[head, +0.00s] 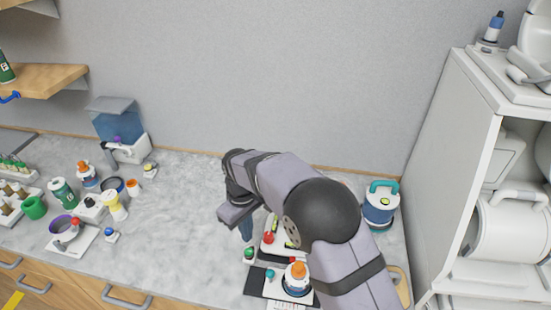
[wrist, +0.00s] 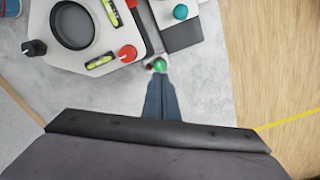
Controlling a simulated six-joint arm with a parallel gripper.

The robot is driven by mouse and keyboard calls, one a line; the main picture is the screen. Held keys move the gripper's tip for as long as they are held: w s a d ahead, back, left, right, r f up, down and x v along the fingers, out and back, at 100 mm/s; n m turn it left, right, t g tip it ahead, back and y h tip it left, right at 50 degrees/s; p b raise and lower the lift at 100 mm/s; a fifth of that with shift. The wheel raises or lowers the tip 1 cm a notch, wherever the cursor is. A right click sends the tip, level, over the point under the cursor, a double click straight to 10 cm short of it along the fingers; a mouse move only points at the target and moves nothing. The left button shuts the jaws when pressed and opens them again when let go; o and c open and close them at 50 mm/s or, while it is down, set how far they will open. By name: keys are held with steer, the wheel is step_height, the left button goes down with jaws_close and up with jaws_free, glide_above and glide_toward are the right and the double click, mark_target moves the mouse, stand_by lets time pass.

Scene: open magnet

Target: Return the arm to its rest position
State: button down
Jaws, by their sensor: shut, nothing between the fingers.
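My gripper (head: 246,236) points down in front of the white device in the head view, with my arm reaching in from the lower right. In the wrist view its slim blue-grey fingers (wrist: 161,86) are together and empty. Their tips are right by a small green button (wrist: 160,65) on a white base; I cannot tell if they touch it. The green button (head: 249,252) also shows in the head view. The white device (wrist: 150,75) has a dark round ring, a red knob (wrist: 127,53) and yellow-green levels; my arm partly hides it in the head view.
A teal knob (wrist: 180,12) sits beside the device. An orange-topped pot (head: 296,270) stands close under my arm. A teal-handled canister (head: 381,203) is to the right, near a white cabinet (head: 470,160). The counter's middle left (head: 180,220) is clear.

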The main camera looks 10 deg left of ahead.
steer(key=s+d+r+m+b, duration=0.1)
steer(key=d+m, duration=0.2)
steer(key=d, duration=0.6)
steer(key=s+d+r+m+b, duration=0.1)
steer(key=d+r+m, duration=0.1)
steer(key=d, duration=0.7)
steer(key=s+d+f+m+b, duration=0.1)
steer(key=s+d+m, duration=0.6)
steer(key=s+d, duration=0.7)
steer(key=shift+s+d+f, duration=0.2)
steer(key=shift+d+f, duration=0.15)
steer(key=shift+f, duration=0.35)
